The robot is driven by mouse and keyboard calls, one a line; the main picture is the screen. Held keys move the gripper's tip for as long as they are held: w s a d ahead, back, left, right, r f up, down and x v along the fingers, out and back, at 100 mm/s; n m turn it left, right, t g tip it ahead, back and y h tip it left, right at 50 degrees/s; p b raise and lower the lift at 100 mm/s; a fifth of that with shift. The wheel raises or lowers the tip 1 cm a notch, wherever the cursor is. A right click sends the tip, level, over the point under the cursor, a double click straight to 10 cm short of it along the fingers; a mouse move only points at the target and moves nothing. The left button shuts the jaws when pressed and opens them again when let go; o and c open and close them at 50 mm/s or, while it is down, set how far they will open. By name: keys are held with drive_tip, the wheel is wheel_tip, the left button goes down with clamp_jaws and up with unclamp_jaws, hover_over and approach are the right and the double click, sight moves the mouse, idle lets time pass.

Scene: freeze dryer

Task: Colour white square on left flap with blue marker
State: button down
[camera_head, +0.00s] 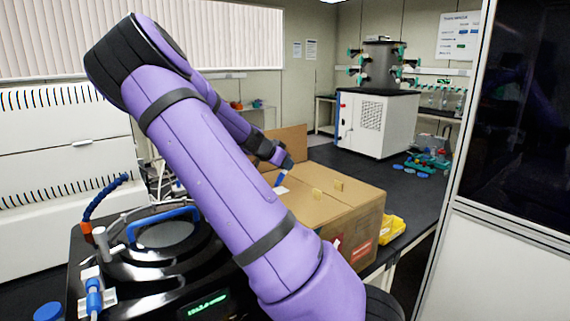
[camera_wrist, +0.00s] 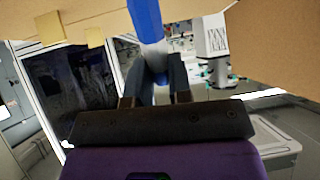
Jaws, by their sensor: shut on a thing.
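My gripper (camera_head: 284,166) is shut on the blue marker (camera_head: 280,180) above the left part of the cardboard box (camera_head: 345,215). In the wrist view the blue marker (camera_wrist: 146,20) sticks out from between the fingers of my gripper (camera_wrist: 152,75), and its far end is cut off by the frame. In the head view a small white patch (camera_head: 281,190), likely the white square, shows on the box top just below the marker. My arm hides part of the left flap. Whether the marker touches the square cannot be told.
A raised cardboard flap (camera_head: 290,142) is at the back. A yellow object (camera_head: 391,229) lies right of the box. A black device with a blue handle (camera_head: 163,222) is at left; a white machine (camera_head: 375,122) stands behind.

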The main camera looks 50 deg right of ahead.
drive_tip(key=shift+f, duration=0.8)
idle(1.5)
drive_tip(key=shift+d, duration=0.15)
drive_tip(key=shift+s+d, duration=0.2)
drive_tip(key=shift+d, duration=0.5)
drive_tip(key=shift+s+d, duration=0.15)
drive_tip(key=shift+d, duration=0.55)
drive_tip(key=shift+a, duration=0.15)
drive_tip(key=shift+w+a, duration=0.2)
drive_tip(key=shift+a, duration=0.55)
drive_tip(key=shift+w+a, duration=0.15)
drive_tip(key=shift+a, duration=0.55)
drive_tip(key=shift+d, duration=0.2)
drive_tip(key=shift+s+d, duration=0.2)
drive_tip(key=shift+d, duration=0.5)
drive_tip(key=shift+s+d, duration=0.15)
drive_tip(key=shift+d, duration=0.55)
drive_tip(key=shift+a, duration=0.25)
drive_tip(key=shift+w+a, duration=0.2)
drive_tip(key=shift+a, duration=0.45)
drive_tip(key=shift+w+a, duration=0.15)
drive_tip(key=shift+a, duration=0.5)
